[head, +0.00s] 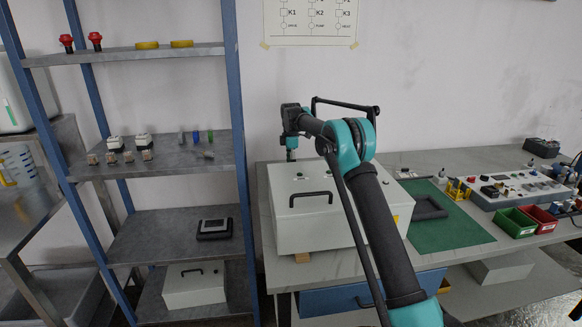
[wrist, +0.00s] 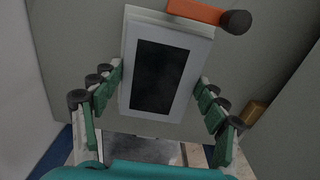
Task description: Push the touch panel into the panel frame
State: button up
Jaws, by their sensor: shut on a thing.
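The touch panel (wrist: 159,76), a light grey plate with a dark screen, is between the fingers of my gripper (wrist: 160,82) in the wrist view. The green fingers meet its left and right edges, so my gripper is shut on it. The panel looks slightly tilted in front of a grey surface; I cannot tell whether it touches that surface. In the head view my gripper (head: 291,152) points down behind the white box's top, and the held panel is hidden there.
The white box (head: 310,212) with a black handle stands on the bench, left of the green mat (head: 455,232). An orange part with a black knob (wrist: 205,13) is close above the panel's right corner. A blue-post shelf (head: 237,110) stands left of the bench.

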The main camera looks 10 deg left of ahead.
jog(key=o, duration=1.5)
jog(key=shift+r, duration=0.1)
